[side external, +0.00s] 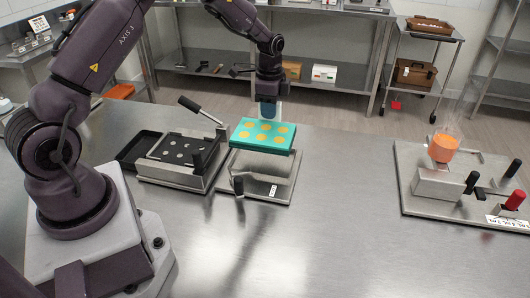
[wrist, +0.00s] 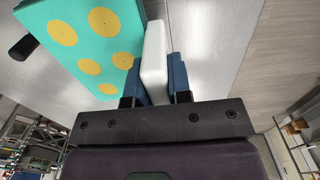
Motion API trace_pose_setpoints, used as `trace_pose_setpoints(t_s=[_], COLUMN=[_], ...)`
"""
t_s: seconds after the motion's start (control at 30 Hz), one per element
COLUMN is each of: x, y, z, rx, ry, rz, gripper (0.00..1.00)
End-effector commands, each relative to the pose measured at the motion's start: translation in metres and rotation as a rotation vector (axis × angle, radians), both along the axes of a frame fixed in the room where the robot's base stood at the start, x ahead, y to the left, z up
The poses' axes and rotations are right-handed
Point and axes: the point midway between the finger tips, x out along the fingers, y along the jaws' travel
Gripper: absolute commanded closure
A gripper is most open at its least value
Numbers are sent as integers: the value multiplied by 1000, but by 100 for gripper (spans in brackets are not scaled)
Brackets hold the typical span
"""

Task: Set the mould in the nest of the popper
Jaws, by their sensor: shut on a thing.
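The mould is a teal slab with several yellow-orange round cavities (side external: 263,146), held level over the middle metal stand (side external: 255,165). It also shows at the upper left of the wrist view (wrist: 76,48). My gripper (side external: 268,108) is at its back edge, with blue fingers shut on a white tab (wrist: 154,62) beside the mould. I cannot tell whether the mould touches the stand. Left of it is a metal unit with a black plate bearing several light round spots (side external: 172,148) and a black-gripped lever (side external: 189,104); which unit is the popper is not clear.
A black tray (side external: 133,152) lies left of the lever unit. At the right, a metal plate (side external: 410,165) carries a clear hopper of orange material (side external: 443,148) and red and black handles. The bench (side external: 330,230) is clear between and in front.

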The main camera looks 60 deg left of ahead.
Motion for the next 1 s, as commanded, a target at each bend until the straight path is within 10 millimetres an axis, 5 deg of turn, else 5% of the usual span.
trace_pose_setpoints(t_s=[0.17, 0.53, 0.77, 1.0], x=[1, -1, -37, -100], y=[0, 3, 41, 90], z=[14, 86, 84, 84], rx=[1, 1, -1, -1], ry=[-4, -3, -1, -1], rz=[0, 2, 7, 11], gripper=[100, 100, 100, 100])
